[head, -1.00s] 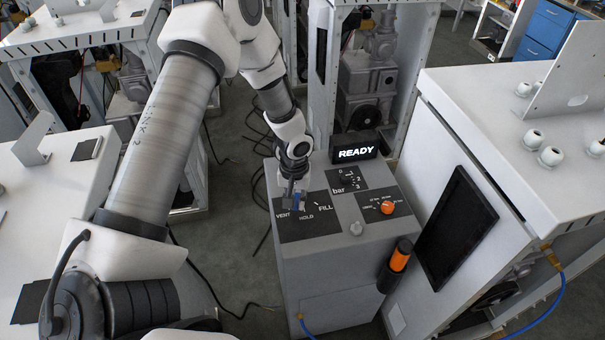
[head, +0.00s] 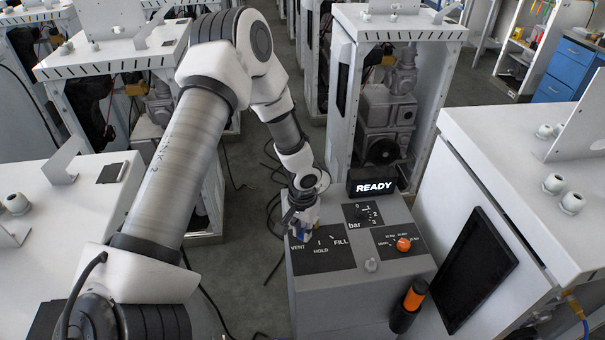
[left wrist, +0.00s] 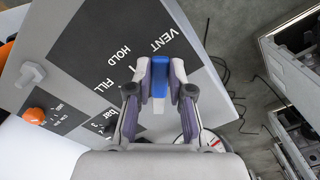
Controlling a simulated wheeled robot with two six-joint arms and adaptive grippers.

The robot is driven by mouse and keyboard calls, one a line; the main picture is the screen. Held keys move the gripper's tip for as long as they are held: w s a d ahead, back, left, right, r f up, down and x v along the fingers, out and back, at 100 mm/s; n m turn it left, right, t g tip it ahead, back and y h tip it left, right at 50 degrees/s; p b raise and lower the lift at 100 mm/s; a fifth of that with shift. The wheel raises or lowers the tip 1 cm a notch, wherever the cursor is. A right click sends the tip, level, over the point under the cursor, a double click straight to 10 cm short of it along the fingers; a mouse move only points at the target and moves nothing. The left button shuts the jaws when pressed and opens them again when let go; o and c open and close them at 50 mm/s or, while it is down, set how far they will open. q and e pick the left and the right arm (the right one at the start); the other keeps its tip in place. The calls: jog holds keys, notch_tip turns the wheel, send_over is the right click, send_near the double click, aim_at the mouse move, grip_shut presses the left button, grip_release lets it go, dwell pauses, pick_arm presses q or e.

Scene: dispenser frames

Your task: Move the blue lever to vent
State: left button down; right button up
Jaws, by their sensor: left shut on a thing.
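The blue lever (left wrist: 159,88) stands on a black panel (head: 325,262) marked VENT, HOLD and FILL, on top of a grey console. My left gripper (left wrist: 159,80) is shut on the lever, one finger on each side, in the left wrist view. In the head view the left gripper (head: 301,222) is at the VENT end of the panel and covers most of the lever. The lever is beside the VENT label (left wrist: 157,42); the HOLD and FILL marks show clear of it. My right gripper is not in view.
Behind the panel a display (head: 373,187) reads READY. A bar gauge (head: 363,214) and an orange knob (head: 403,244) sit to the right. A small grey knob (head: 371,265) is in front. White cabinets stand on both sides.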

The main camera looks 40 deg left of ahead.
pick_arm(q)
jog(key=c, duration=1)
grip_release()
jog(key=shift+f, duration=0.15)
jog(key=shift+c, duration=0.2)
jog(key=shift+w, duration=0.15)
notch_tip(320, 180, up, 12)
jog(key=shift+a+f, duration=0.1)
